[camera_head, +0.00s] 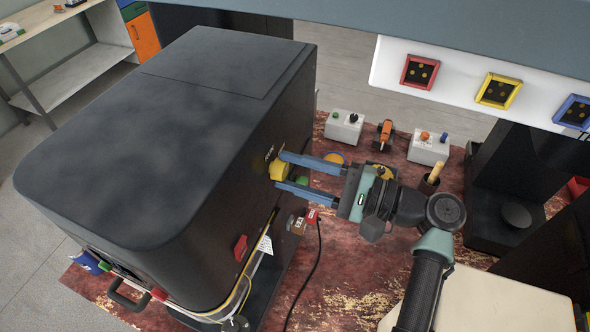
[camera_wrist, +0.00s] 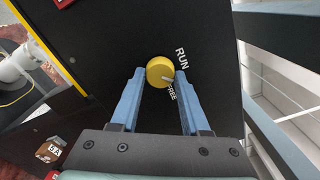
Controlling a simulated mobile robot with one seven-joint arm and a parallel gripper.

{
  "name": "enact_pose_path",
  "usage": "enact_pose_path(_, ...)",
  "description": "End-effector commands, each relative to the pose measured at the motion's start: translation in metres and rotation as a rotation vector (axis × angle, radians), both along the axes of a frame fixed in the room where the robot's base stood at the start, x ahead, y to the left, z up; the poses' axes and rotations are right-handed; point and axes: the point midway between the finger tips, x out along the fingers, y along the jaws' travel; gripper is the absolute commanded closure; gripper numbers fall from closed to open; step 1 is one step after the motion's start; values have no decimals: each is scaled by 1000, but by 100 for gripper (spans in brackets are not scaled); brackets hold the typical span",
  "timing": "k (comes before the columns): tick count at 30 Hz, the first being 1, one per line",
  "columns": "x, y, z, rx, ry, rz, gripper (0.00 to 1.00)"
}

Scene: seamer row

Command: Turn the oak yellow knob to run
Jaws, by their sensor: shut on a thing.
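The yellow knob (camera_head: 275,170) sits on the right-hand side of a large black machine (camera_head: 150,120). In the wrist view the knob (camera_wrist: 158,70) is round, with a pale pointer line. RUN is lettered to its upper right and FREE to its lower right. The pointer is directed right and slightly down, between the two words. My gripper (camera_head: 279,171) reaches in from the right with its two blue fingers on either side of the knob. In the wrist view the gripper (camera_wrist: 160,75) is shut on the knob, which shows between the fingertips.
A green button (camera_head: 302,181) is close by the lower finger. Switch boxes (camera_head: 343,126) and an orange-handled tool (camera_head: 385,132) lie on the red mat behind. Red, yellow and blue framed panels (camera_head: 497,91) are at the upper right.

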Motion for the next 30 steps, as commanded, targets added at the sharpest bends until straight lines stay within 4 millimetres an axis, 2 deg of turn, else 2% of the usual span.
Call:
enact_pose_path(11,0,0,-3,-33,-78,1,100)
enact_pose_path(30,0,0,-3,-224,-542,1,100)
